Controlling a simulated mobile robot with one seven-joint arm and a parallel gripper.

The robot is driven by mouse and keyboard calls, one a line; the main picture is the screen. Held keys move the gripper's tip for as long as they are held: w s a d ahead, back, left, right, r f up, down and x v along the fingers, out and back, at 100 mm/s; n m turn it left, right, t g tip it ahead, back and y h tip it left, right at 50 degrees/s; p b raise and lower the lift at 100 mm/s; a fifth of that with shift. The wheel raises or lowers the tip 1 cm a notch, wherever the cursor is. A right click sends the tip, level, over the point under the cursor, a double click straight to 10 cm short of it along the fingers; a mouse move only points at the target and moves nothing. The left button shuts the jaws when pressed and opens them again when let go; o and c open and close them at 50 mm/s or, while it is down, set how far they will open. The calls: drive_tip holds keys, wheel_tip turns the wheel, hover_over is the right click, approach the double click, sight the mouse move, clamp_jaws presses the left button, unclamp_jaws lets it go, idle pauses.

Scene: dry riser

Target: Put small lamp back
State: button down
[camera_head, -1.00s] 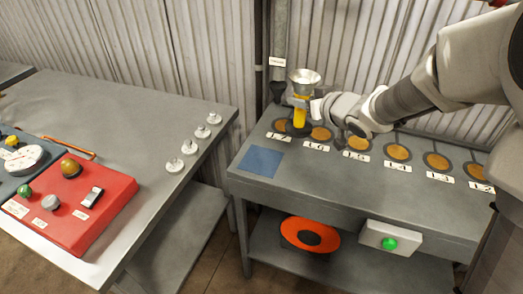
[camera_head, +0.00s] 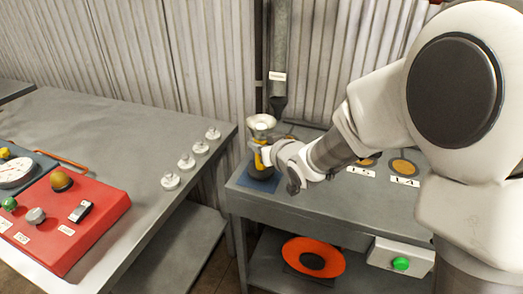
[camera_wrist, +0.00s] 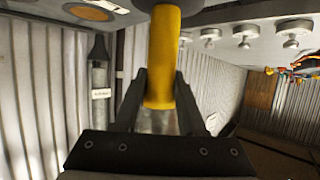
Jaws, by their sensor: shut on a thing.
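The small lamp has a yellow body (camera_head: 265,157) and a silver, funnel-shaped top (camera_head: 261,123). It stands about upright over the blue square (camera_head: 244,180) at the left end of the right bench. Its dark base covers part of the square; I cannot tell whether it touches. My gripper (camera_head: 263,155) is shut on the lamp's yellow body, coming from the right. In the wrist view the yellow body (camera_wrist: 163,60) lies between my two dark fingers (camera_wrist: 160,92).
Amber discs with number labels (camera_head: 403,167) line the right bench; my arm hides several. A dark-tipped pipe (camera_head: 278,80) hangs behind. An orange disc (camera_head: 313,256) and a green-button box (camera_head: 400,257) are below. Knobs (camera_head: 186,161) stand on the left bench, across a gap.

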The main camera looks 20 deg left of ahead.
drive_tip(key=shift+f, duration=0.55)
drive_tip(key=shift+f, duration=0.1)
drive_tip(key=c, duration=0.5)
unclamp_jaws()
drive_tip(key=shift+f, duration=0.15)
